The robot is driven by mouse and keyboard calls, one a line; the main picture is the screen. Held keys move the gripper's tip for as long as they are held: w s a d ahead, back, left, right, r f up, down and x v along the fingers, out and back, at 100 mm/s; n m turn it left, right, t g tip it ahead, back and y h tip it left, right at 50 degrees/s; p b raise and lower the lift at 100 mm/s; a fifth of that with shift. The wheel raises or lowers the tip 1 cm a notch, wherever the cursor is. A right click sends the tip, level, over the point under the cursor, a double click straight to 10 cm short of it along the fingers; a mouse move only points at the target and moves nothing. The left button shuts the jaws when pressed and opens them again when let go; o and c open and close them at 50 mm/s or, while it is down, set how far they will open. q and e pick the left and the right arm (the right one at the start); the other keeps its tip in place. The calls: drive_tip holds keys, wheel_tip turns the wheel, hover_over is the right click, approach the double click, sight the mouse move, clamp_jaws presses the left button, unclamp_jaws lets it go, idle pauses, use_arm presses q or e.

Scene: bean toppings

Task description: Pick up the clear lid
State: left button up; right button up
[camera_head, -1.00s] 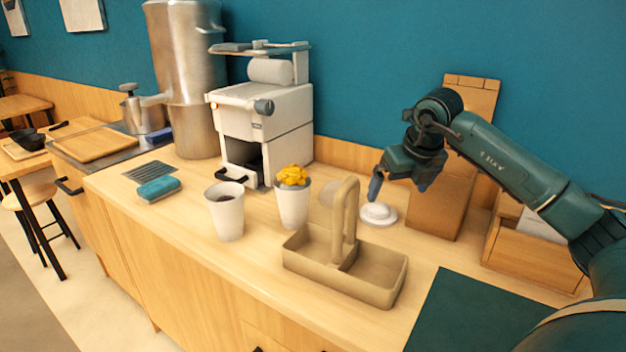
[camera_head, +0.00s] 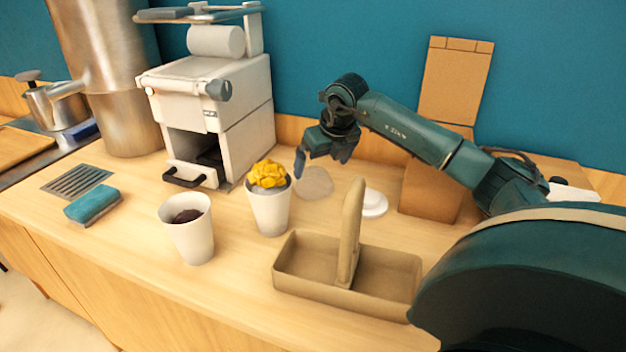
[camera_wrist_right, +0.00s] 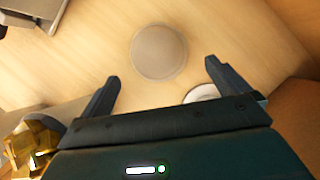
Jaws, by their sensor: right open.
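The clear lid (camera_head: 315,183) is a see-through round dome on the wooden counter, behind the carrier's handle and right of the cup with yellow topping. In the right wrist view the clear lid (camera_wrist_right: 159,52) lies ahead of the fingertips, roughly between their lines. My right gripper (camera_head: 322,168) is open and empty, above and near the lid, not around it. In the wrist view my right gripper (camera_wrist_right: 162,72) has its two fingers spread wide. My left gripper is not in view.
A white lid (camera_head: 374,203) lies right of the clear lid. A cup with yellow topping (camera_head: 269,212) and a cup with dark contents (camera_head: 188,240) stand to the left. A tan carrier (camera_head: 385,290) stands in front. A white machine (camera_head: 243,128) is behind left.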

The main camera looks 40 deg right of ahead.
sight(319, 176)
drive_tip(key=shift+s+a+x, duration=0.1)
drive_tip(key=shift+x, duration=1.45)
drive_tip(key=shift+s+a+x, duration=0.1)
drive_tip(key=shift+x, duration=1.5)
drive_tip(key=shift+s, duration=0.1)
drive_tip(key=shift+c, duration=0.2)
drive_tip(key=c, duration=0.7)
